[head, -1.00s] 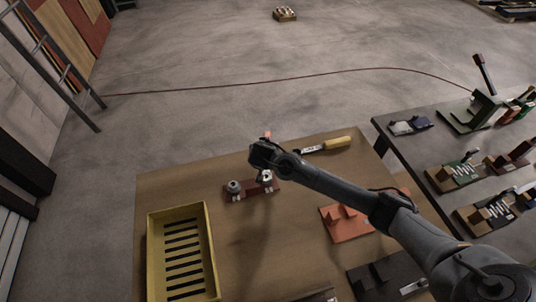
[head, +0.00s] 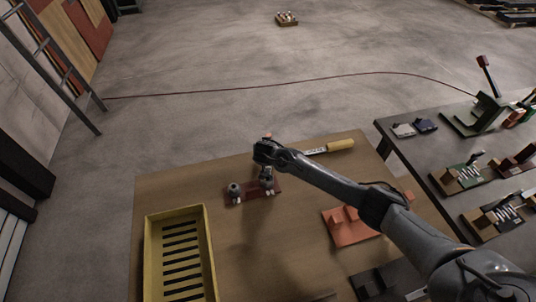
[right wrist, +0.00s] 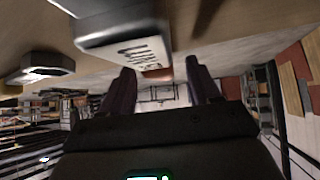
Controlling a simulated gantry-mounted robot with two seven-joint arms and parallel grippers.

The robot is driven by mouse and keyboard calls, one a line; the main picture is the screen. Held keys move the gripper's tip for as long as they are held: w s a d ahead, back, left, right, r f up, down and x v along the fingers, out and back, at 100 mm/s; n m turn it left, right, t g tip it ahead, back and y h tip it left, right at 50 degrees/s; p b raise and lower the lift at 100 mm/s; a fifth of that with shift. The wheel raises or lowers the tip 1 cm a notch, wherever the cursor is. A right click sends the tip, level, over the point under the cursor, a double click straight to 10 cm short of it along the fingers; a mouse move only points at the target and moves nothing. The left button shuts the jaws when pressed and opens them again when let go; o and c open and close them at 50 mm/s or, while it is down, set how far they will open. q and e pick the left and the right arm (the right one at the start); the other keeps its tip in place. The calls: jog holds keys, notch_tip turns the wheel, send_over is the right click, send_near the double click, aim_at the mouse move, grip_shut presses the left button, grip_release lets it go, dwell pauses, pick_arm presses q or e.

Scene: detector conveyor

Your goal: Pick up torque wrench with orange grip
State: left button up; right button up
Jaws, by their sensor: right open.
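My right gripper (head: 264,150) is over the back part of the wooden table. In the right wrist view its two fingers (right wrist: 162,88) stand apart, with nothing held between them. A grey tool body with a white lettered label (right wrist: 140,50) is close to the fingers there, with a small orange-red end (right wrist: 157,73) behind it. In the head view only a small orange tip (head: 268,135) shows just past the gripper; my arm hides the rest. A tool with a yellow grip (head: 340,145) and a pale label lies to the right. My left gripper is not in view.
A dark red base (head: 252,197) with grey fittings (head: 234,191) sits just below the gripper. A yellow slotted tray (head: 207,245) is at front left. An orange fixture (head: 345,230) lies right, beneath my forearm. A dark table (head: 400,160) with several assemblies stands right.

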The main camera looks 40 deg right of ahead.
jog(key=shift+c, duration=0.3)
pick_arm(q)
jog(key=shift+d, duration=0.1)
pick_arm(e)
grip_shut()
jog(key=shift+r, duration=0.1)
jog(key=shift+r, duration=0.1)
